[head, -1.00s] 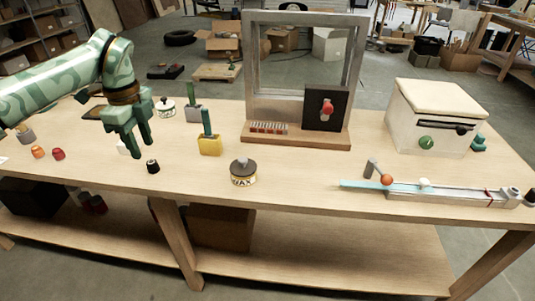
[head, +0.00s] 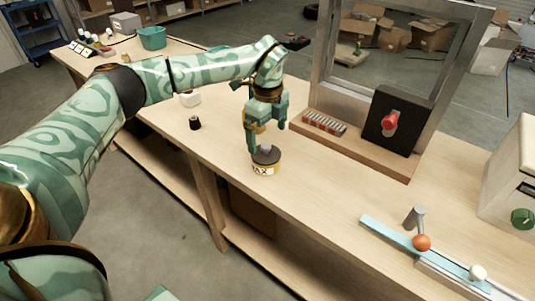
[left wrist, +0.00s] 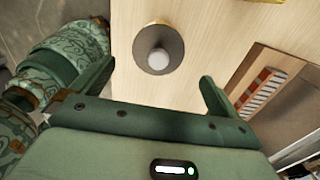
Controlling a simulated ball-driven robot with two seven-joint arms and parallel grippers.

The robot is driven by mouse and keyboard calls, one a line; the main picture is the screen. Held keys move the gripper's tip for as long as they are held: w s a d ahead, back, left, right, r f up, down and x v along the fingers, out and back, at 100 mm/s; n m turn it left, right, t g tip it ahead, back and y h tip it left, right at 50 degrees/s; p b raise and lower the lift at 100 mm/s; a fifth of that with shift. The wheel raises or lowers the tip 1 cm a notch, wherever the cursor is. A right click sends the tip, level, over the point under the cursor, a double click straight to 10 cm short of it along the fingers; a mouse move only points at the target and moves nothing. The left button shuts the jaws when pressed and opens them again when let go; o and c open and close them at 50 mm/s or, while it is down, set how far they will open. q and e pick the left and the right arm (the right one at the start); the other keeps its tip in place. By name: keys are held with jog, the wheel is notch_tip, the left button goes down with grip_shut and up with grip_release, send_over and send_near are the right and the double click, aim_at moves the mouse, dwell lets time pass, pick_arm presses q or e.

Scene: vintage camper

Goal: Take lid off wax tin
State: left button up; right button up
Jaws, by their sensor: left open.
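The wax tin (head: 265,170) stands upright on the wooden bench near its front edge, with a yellow and white label. Its dark round lid (head: 274,157) is on it, with a pale grey knob (head: 266,148) on top. In the left wrist view the lid (left wrist: 150,36) and knob (left wrist: 158,60) show from above, between and beyond the finger line. My left gripper (head: 267,140) is open and points down over the tin, its fingers on either side of the knob. I cannot tell whether a finger touches the lid. My right gripper is out of view.
A framed stand with a black panel and red knob (head: 390,122) rises behind and right of the tin. A light-blue rail (head: 388,233) lies farther right. A small black spool (head: 195,123) and a white block (head: 190,98) are left.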

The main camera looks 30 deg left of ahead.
aim_at(266, 145)
pick_arm(q)
jog(key=f, duration=0.2)
jog(key=f+b, duration=0.1)
jog(key=f, duration=0.1)
jog(key=shift+s+a+f+b, duration=0.15)
jog(key=shift+a+b, duration=0.05)
jog(key=shift+b, duration=0.1)
jog(key=shift+f, duration=0.4)
jog(key=shift+r, duration=0.1)
jog(key=shift+c, duration=1.2)
jog(key=c, duration=0.8)
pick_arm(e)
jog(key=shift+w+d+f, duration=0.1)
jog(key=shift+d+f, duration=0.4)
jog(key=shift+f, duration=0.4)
